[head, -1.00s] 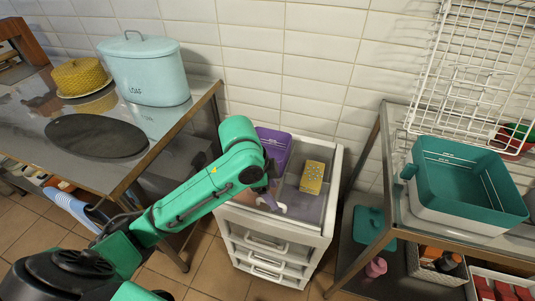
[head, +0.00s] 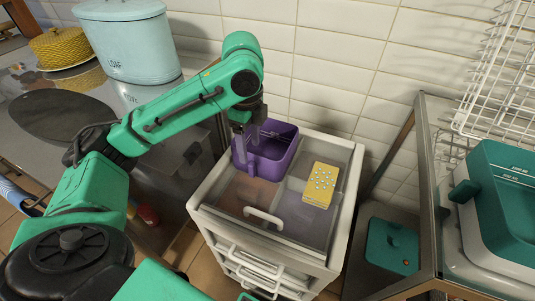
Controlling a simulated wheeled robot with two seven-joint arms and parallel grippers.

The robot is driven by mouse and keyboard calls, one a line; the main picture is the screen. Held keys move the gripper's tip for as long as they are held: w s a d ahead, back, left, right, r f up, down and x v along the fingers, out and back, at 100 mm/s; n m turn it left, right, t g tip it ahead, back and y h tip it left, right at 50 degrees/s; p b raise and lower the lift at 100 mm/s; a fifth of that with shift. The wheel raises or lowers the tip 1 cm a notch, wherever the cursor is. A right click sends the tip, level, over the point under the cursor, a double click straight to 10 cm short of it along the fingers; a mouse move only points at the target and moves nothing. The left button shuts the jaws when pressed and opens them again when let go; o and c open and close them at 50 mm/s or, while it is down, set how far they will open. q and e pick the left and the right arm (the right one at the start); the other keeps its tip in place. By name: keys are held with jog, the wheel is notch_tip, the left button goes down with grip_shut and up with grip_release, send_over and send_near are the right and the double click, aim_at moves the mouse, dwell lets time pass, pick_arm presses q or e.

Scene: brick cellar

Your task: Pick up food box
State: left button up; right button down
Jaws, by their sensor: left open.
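A purple open-topped box (head: 275,155) stands at the back left on top of a white drawer cabinet (head: 345,215). A yellow box with pale dots (head: 320,185) lies to its right on the same top. I cannot tell for sure which of them is the food box. My left gripper (head: 246,142) points down at the left side of the purple box, overlapping its near left rim in the picture. It is open, with nothing seen held; whether a finger touches the box is unclear. My right gripper is not in view.
A metal table at left holds a blue lidded tin (head: 128,45), a yellow woven dome (head: 58,47) and a dark oval plate (head: 58,117). A metal rack at right holds a teal container (head: 508,200); a teal lidded box (head: 391,246) sits lower. White tiled wall stands behind.

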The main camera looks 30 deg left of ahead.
aim_at(252, 163)
pick_arm(q)
jog(key=f, duration=0.4)
jog(key=shift+w+f, duration=0.25)
jog(key=shift+f, duration=0.15)
notch_tip(252, 163, down, 5)
jog(key=shift+f+b, duration=0.15)
jog(key=shift+b, duration=0.6)
jog(key=shift+w+f, duration=0.1)
jog(key=shift+f, duration=0.2)
jog(key=shift+r, duration=0.1)
jog(key=c, duration=0.9)
grip_shut()
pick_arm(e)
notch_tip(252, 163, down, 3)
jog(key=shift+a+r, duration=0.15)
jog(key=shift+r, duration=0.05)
